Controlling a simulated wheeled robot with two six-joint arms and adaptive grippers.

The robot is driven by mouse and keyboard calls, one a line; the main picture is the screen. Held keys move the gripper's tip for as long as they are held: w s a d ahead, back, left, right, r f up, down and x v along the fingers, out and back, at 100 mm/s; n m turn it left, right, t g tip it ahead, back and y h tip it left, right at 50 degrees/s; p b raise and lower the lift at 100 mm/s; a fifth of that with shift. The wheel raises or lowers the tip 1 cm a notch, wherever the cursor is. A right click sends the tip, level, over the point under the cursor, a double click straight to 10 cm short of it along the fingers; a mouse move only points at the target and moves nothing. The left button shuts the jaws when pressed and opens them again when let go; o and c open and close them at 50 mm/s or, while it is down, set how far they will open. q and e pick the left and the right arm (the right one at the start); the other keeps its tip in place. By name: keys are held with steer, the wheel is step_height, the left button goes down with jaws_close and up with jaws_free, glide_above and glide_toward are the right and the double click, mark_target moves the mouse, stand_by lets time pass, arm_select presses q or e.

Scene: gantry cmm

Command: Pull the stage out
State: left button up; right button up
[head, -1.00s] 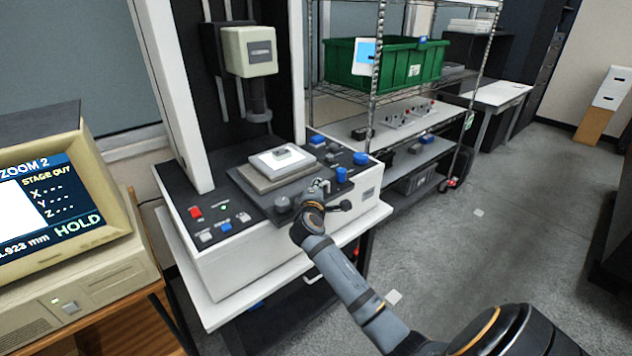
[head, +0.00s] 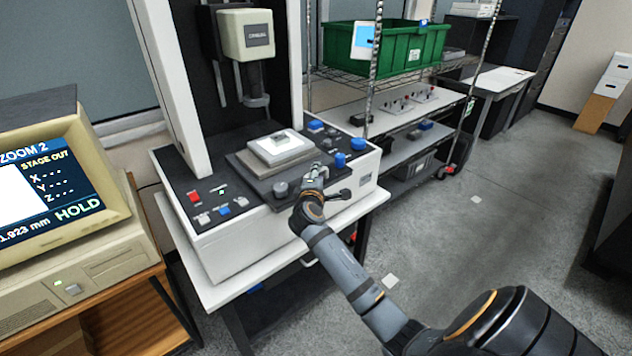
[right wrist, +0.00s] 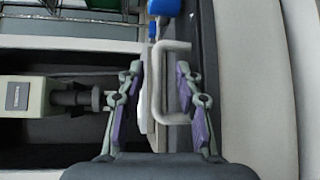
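The stage is a dark plate (head: 248,166) on the machine's white-sided base, with a grey and white block (head: 284,146) on top. A bent metal handle (right wrist: 158,85) is at its front edge in the right wrist view. My right gripper (head: 316,175) is at the front of the stage. In the right wrist view, its fingers (right wrist: 161,78) are spread, one on each side of the handle. I cannot tell whether either finger touches it. My left gripper is out of view.
Blue knobs (head: 340,160) stand right beside my right gripper. The measuring head (head: 246,34) hangs above the stage. A monitor (head: 45,185) at left reads "STAGE OUT" and "HOLD". A wire shelf holds a green bin (head: 400,50).

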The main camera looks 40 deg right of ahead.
steer(key=v, duration=1.1)
steer(key=shift+s, duration=0.1)
steer(key=s+a+f+g+y, duration=0.1)
steer(key=a+f+y, duration=0.1)
steer(key=f, duration=1)
steer(key=s+a+f+g+y, duration=0.1)
steer(key=s+a+f+y, duration=0.15)
steer(key=f, duration=0.95)
steer(key=s+a+f+g+y, duration=0.1)
steer(key=a+f+y, duration=0.15)
steer(key=f, duration=0.95)
steer(key=s+a+f+m+g+y, duration=0.25)
steer(key=s+f+m+g, duration=0.3)
steer(key=s+f, duration=1.55)
steer(key=s+d+f+m+g, duration=0.1)
steer(key=s+f+m, duration=0.1)
steer(key=s, duration=0.6)
steer(key=s+d+f+m+g, duration=0.1)
steer(key=s+f+m, duration=0.1)
steer(key=s, duration=0.7)
steer(key=shift+s+f+m+y, duration=0.2)
steer(key=shift+m+y, duration=0.25)
steer(key=shift+m, duration=0.1)
